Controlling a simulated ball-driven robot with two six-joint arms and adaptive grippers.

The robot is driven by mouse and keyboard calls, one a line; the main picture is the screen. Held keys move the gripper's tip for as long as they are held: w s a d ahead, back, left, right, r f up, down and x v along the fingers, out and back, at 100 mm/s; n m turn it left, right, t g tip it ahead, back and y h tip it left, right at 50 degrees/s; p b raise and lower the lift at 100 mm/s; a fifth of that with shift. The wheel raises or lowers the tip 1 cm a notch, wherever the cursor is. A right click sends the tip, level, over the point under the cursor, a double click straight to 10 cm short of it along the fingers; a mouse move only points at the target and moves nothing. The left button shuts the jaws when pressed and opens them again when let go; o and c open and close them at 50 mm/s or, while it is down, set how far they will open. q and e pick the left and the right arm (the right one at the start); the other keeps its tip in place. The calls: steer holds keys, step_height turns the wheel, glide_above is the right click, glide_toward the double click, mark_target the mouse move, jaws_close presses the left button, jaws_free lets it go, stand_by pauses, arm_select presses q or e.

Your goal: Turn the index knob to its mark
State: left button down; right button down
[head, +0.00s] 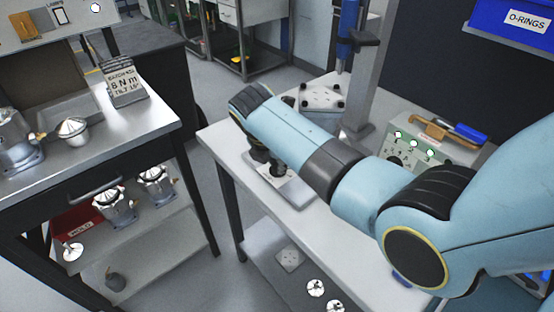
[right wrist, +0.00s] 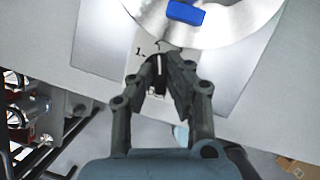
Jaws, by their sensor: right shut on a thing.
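My right gripper (head: 266,166) reaches down over a pale plate (head: 294,190) on the white bench; my arm hides much of it. In the right wrist view the gripper (right wrist: 161,70) has its fingers closed on the index knob (right wrist: 158,80), a narrow dark piece with a pale line, standing between the fingertips. Printed marks, one reading 1, show on the plate (right wrist: 141,52) beside the knob. Where the knob points against the marks is too small to tell. My left gripper is not in view.
A large round metal disc (right wrist: 226,22) with a blue piece (right wrist: 185,12) lies just beyond the knob. A column press (head: 362,75) stands at the bench's back. A grey box (head: 416,150) with lit buttons is to the right. A steel table (head: 150,112) with housings stands left.

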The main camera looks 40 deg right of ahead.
steer(key=m+g+p, duration=0.1)
steer(key=m, duration=0.2)
steer(key=shift+r+p, duration=0.1)
steer(key=shift+p, duration=0.25)
steer(key=shift+w+m+g, duration=0.1)
steer(key=shift+m+g, duration=0.4)
steer(key=shift+m, duration=0.4)
steer(key=shift+m+g, duration=0.3)
steer(key=shift+m, duration=0.6)
steer(key=m, duration=0.2)
steer(key=m+g, duration=0.1)
steer(key=m, duration=0.1)
steer(key=shift+w+f+m+g+b, duration=0.1)
steer(key=shift+f+m+g+b, duration=0.1)
steer(key=shift+m+g+b, duration=0.15)
steer(key=m+g+y+b, duration=0.1)
steer(key=m, duration=0.2)
steer(key=shift+b, duration=0.3)
steer(key=shift+m+g+y+b, duration=0.35)
steer(key=shift+m+y+b, duration=0.15)
steer(key=shift+m, duration=1.15)
